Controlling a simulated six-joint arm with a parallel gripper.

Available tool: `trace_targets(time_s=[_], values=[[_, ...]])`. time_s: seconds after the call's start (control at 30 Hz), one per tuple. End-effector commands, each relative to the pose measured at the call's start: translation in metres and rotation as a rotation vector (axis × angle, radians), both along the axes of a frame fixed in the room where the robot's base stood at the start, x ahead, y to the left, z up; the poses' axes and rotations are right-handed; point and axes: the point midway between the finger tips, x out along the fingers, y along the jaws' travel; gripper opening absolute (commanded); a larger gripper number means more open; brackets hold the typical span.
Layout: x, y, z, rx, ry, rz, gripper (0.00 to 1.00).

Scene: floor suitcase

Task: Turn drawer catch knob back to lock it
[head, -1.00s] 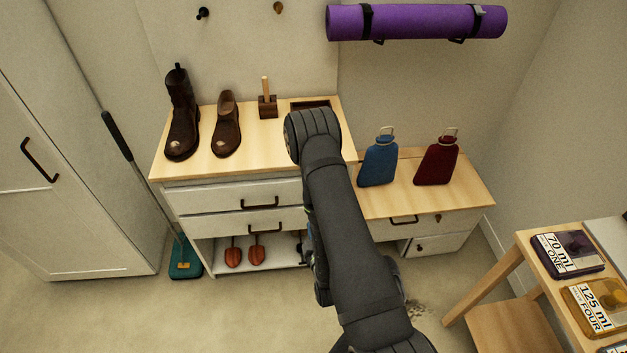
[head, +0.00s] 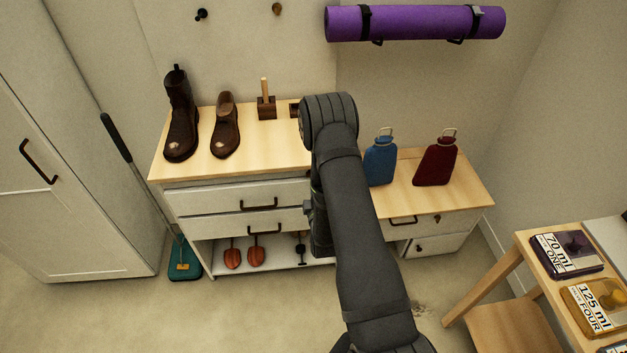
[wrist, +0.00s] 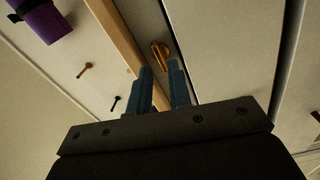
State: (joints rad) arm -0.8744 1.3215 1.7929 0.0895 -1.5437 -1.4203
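The brass-coloured catch knob (wrist: 160,54) shows in the wrist view on a white front, beside a pale wooden top edge. My gripper (wrist: 162,68) points at it with two blue fingers. The fingers are apart with a gap between them, and the knob appears at or just beyond their tips; I cannot tell if they touch it. In the head view my arm hides the gripper and this knob. The left cabinet's drawers (head: 236,200) look shut where visible, with their right ends behind my arm.
Boots (head: 181,125) and a wooden block (head: 267,106) stand on the left cabinet top. A blue bottle (head: 380,163) and a red bottle (head: 435,162) stand on the lower right cabinet. A purple rolled mat (head: 415,22) hangs above. A side table (head: 530,258) is at right.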

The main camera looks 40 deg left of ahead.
Motion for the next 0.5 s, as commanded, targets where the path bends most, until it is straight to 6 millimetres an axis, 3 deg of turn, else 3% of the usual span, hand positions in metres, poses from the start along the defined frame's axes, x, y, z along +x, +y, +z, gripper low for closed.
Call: trace_targets(time_s=[0.2,0.5], values=[[0.019,0.02,0.0,0.001,-0.001,0.0,0.18],[0.024,0.024,0.0,0.001,0.001,0.0,0.18]])
